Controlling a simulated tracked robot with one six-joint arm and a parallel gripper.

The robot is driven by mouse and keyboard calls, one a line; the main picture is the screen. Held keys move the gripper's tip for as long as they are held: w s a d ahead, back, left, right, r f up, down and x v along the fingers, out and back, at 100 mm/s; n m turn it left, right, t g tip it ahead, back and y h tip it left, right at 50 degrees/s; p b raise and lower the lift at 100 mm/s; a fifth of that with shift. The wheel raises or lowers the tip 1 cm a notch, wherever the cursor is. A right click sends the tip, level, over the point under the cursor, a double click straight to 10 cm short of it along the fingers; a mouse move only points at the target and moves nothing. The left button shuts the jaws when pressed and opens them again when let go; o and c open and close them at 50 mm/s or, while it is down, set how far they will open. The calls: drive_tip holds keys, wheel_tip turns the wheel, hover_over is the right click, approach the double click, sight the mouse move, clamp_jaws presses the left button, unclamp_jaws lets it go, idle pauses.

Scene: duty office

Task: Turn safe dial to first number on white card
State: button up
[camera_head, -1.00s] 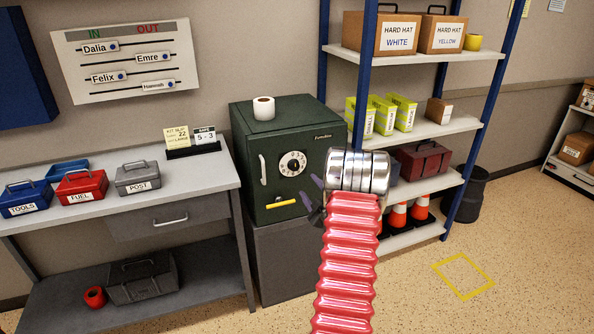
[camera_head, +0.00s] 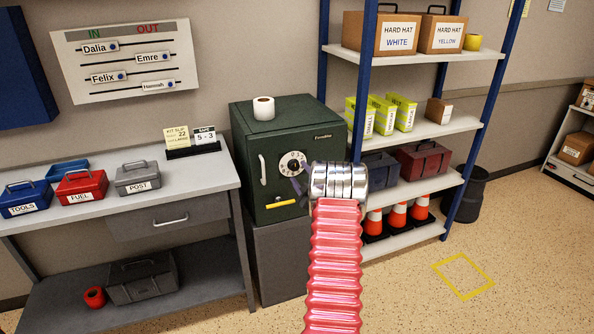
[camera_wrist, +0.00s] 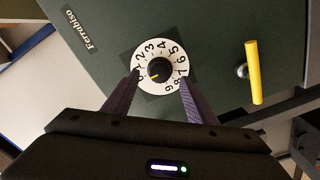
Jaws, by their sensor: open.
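The green safe (camera_head: 262,222) has a round white dial (camera_head: 291,161) with numbers and a black knob. In the wrist view the dial (camera_wrist: 159,52) lies between my open fingers, and a yellow mark on its knob points lower left, towards about 0 or 1. My gripper (camera_wrist: 159,77) has one finger at each side of the dial; I cannot tell whether they touch it. In the head view my gripper (camera_head: 299,186) is just below right of the dial, partly hidden by my arm. A white card (camera_head: 205,135) on the bench reads "SAFE 5 - 3".
A yellow handle (camera_wrist: 252,72) sticks out of the safe beside the dial. A pale lever (camera_head: 263,169) is on the door's left. A yellow card (camera_head: 176,137) stands beside the white one. The shelf rack (camera_head: 425,129) stands close on the right.

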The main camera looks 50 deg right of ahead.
sight(296, 168)
drive_tip(key=shift+x, duration=2.05)
drive_tip(key=shift+c, duration=0.7)
drive_tip(key=c, duration=0.9)
drive_tip(key=shift+d, duration=0.1)
